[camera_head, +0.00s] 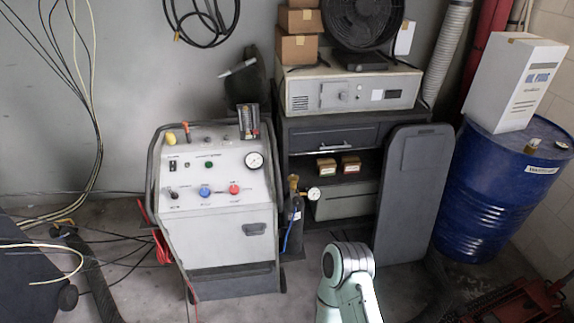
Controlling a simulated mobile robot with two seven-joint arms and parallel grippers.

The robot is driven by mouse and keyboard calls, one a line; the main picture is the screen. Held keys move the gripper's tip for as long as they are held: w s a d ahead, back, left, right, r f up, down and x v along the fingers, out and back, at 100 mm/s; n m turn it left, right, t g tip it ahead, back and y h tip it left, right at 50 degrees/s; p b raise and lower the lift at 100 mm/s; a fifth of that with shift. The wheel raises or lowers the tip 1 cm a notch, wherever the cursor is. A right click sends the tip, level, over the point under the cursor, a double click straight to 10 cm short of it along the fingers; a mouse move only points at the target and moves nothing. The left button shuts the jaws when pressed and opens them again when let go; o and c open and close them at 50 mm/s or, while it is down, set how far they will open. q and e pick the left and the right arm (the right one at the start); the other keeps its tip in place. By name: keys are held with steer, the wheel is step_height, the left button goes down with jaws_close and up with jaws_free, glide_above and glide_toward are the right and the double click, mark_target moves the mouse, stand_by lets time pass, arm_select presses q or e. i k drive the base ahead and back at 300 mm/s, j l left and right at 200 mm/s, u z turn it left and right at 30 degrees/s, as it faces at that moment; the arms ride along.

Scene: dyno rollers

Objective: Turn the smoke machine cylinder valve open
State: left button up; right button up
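The smoke machine (218,225) is a pale grey wheeled cabinet with a sloping panel of knobs, buttons and a round gauge, left of centre. A slim dark cylinder (294,226) stands upright at its right side, with a blue hose along it. Its brass-coloured valve (293,184) is at the top, with a small round gauge (314,194) to the right. The valve is too small to tell whether it is open or closed. A pale green link of my arm shows at the bottom, right of the cylinder and apart from it. Neither gripper shows.
A dark shelf cabinet (329,134) with a grey unit and a fan on top stands behind the cylinder. A dark upright board (411,185) leans beside it. A blue drum (497,190) is at the right. Cables and hoses lie on the floor at the left.

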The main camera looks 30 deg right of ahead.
mark_target(293, 178)
steer(key=i+l, duration=0.2)
steer(key=l, duration=0.15)
steer(key=i+l+u, duration=0.1)
steer(key=l, duration=0.25)
steer(key=i+l, duration=0.3)
